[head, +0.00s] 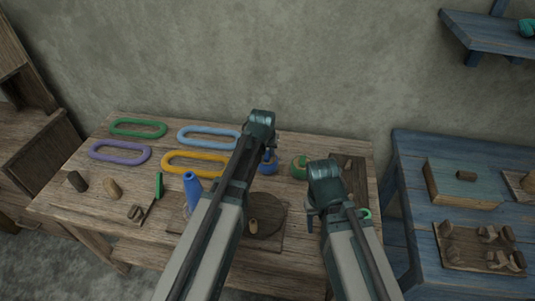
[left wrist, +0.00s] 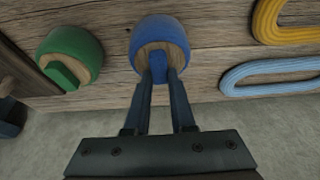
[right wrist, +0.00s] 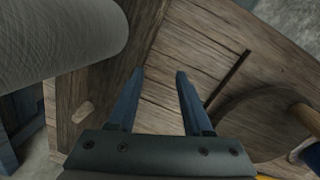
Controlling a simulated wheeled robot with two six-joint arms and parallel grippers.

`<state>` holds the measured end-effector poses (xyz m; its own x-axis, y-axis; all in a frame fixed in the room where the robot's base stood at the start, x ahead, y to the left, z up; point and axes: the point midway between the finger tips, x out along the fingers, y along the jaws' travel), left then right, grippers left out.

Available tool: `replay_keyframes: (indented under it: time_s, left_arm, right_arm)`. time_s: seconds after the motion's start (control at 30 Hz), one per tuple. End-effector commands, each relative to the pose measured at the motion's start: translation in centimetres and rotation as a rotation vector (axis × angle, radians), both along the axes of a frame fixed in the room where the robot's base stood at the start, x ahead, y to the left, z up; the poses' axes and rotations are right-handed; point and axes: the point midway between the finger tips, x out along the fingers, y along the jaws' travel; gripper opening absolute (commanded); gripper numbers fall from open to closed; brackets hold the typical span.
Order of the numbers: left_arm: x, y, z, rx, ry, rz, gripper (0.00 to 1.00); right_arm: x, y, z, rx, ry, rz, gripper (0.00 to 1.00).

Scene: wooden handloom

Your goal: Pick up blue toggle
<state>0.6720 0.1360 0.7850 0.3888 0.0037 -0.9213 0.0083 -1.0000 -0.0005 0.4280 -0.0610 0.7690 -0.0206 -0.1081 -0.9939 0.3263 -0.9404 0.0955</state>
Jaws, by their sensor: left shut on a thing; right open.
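The blue toggle (left wrist: 160,42) is a round blue piece with a wooden face and a blue bar across it. In the left wrist view my left gripper (left wrist: 160,72) has its fingers closed on that bar. The toggle rests at the wooden table surface; whether it is lifted I cannot tell. In the head view the toggle (head: 268,167) shows partly behind my left gripper (head: 268,152). My right gripper (right wrist: 153,75) is open and empty above the table's front right part. It shows only partly in the head view (head: 322,215).
A green toggle (left wrist: 68,56) stands beside the blue one. Green (head: 138,128), purple (head: 120,152), light blue (head: 209,137) and yellow (head: 198,163) loops lie on the table (head: 90,195). A blue cone (head: 192,186) stands near the middle. A blue side table (head: 405,160) is at the right.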

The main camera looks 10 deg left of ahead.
Motion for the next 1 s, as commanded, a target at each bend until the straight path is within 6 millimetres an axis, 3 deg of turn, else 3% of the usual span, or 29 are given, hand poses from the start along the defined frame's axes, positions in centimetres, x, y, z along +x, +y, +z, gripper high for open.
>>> replay_keyframes:
  time_s: [0.27, 0.8, 1.0]
  left_arm:
    - [-0.1, 0.0, 1.6, 0.0, 0.007, 0.0, 0.0]
    - [-0.1, 0.0, 9.4, 0.0, 0.003, 0.0, 0.0]
    - [-0.1, 0.0, 10.1, 0.0, 0.003, 0.0, 0.0]
  right_arm:
    - [0.0, 0.0, 1.6, 0.0, 0.0, 0.0, 0.5]
    - [0.0, 0.0, 9.4, 0.0, 0.0, -0.001, 0.5]
    - [0.0, 0.0, 10.1, 0.0, 0.0, -0.001, 0.5]
